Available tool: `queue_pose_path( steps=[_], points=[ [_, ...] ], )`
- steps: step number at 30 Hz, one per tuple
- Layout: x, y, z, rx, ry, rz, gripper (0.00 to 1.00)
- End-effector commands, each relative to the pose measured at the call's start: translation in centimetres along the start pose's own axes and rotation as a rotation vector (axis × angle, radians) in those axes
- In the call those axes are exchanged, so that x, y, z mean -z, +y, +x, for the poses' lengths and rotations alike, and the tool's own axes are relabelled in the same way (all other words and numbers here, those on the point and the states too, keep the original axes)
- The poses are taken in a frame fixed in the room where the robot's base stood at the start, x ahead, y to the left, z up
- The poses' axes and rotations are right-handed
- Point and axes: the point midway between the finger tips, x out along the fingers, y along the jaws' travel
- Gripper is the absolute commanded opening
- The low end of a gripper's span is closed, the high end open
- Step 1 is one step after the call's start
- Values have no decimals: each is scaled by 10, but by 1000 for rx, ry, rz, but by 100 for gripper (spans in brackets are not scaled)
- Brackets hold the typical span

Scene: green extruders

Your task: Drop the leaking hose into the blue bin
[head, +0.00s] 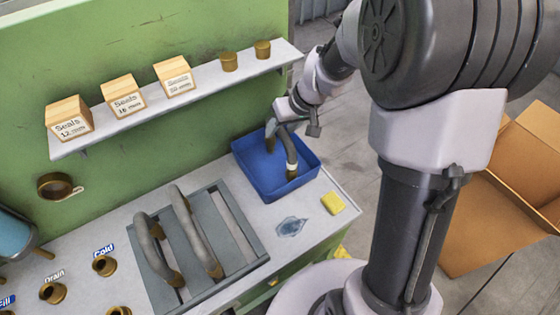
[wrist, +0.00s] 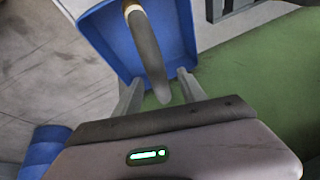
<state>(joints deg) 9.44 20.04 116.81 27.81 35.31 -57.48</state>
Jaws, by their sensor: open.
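The grey hose with a white band and brass-coloured ends (head: 291,153) is at the blue bin (head: 262,182), within its outline in the head view. My gripper (head: 281,125) is above the bin by the hose's upper part. In the wrist view the hose (wrist: 148,55) runs between the two spread fingers (wrist: 159,92), with the blue bin (wrist: 101,32) behind it. The jaws are open. I cannot tell whether the hose touches a finger or rests fully on the bin floor.
Two grey hoses (head: 180,215) sit in a grey tray (head: 242,220) on the counter. A wet patch (head: 290,227) and a yellow sponge (head: 333,203) lie right of it. A shelf (head: 205,85) with boxes and brass cups hangs above. A cardboard box (head: 490,222) stands at right.

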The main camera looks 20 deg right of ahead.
Motion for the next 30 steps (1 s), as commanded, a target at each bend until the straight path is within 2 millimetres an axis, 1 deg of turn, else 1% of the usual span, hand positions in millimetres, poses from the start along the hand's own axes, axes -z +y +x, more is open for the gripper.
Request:
queue_pose_path(
  steps=[1,6,9,12,15,18,28,30],
  points=[
    [3,0,-20,-3,5,0,49],
    [3,0,-74,-3,5,-1,49],
    [2,0,-101,-3,4,-1,49],
    [2,0,-120,-2,3,0,49],
    [1,0,-130,-1,1,0,49],
    [0,0,-134,-1,1,0,49],
    [0,0,-133,-1,0,-1,49],
    [-4,-4,-132,-4,4,7,49]
  ],
)
